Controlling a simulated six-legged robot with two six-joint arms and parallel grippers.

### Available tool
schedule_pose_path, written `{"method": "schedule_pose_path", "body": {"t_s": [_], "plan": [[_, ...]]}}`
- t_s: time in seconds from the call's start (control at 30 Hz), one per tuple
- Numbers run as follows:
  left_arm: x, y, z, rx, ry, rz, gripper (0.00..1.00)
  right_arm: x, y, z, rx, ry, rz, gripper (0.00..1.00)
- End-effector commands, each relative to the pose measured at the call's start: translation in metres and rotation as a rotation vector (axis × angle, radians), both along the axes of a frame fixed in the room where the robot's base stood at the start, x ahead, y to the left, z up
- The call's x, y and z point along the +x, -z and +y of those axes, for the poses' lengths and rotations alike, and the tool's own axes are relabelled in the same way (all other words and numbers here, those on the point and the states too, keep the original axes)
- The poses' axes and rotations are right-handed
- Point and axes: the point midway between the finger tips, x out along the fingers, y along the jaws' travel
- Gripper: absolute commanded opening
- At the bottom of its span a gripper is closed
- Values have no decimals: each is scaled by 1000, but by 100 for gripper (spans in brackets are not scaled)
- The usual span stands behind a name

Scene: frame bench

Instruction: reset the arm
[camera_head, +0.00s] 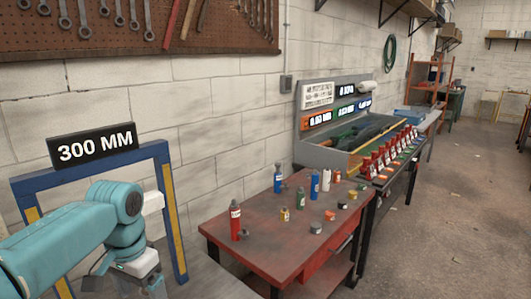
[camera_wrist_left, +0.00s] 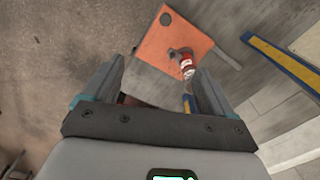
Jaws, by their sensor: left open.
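My left arm (camera_head: 70,235) is teal and comes in from the left in the head view. It reaches in front of the blue and yellow frame (camera_head: 95,165) under the "300 MM" sign. In the left wrist view my left gripper (camera_wrist_left: 155,88) has its two fingers wide apart with nothing held between them. Beyond the fingers and apart from them lie an orange panel (camera_wrist_left: 165,45) and a red can with a white label (camera_wrist_left: 187,65). In the head view the fingers are hard to make out. My right gripper is in neither view.
A red table (camera_head: 270,235) with several bottles and small jars stands right of my arm. A red bottle (camera_head: 235,222) is near its left corner. A grey bench display (camera_head: 350,125) is behind it. Open floor (camera_head: 445,220) lies at the right.

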Motion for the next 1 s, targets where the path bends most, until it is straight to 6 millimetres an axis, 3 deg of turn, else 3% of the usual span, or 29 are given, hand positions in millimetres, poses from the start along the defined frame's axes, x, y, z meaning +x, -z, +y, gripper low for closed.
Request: {"method": "schedule_pose_path", "body": {"t_s": [0.37, 0.57, 0.67, 0.8, 0.9, 1.0], "plan": [[15, 100, -28, -78, -2, 6, 86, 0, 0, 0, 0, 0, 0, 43], [4, 181, -53, -153, -36, 16, 86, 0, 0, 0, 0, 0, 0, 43], [-17, 236, -72, -209, -80, 28, 86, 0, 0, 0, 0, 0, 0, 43], [-79, 325, -101, -302, -216, 51, 86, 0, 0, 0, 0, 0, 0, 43], [-131, 366, -115, -340, -331, 60, 86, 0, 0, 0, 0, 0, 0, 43], [-175, 386, -122, -351, -429, 63, 86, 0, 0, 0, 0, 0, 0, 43]]}}
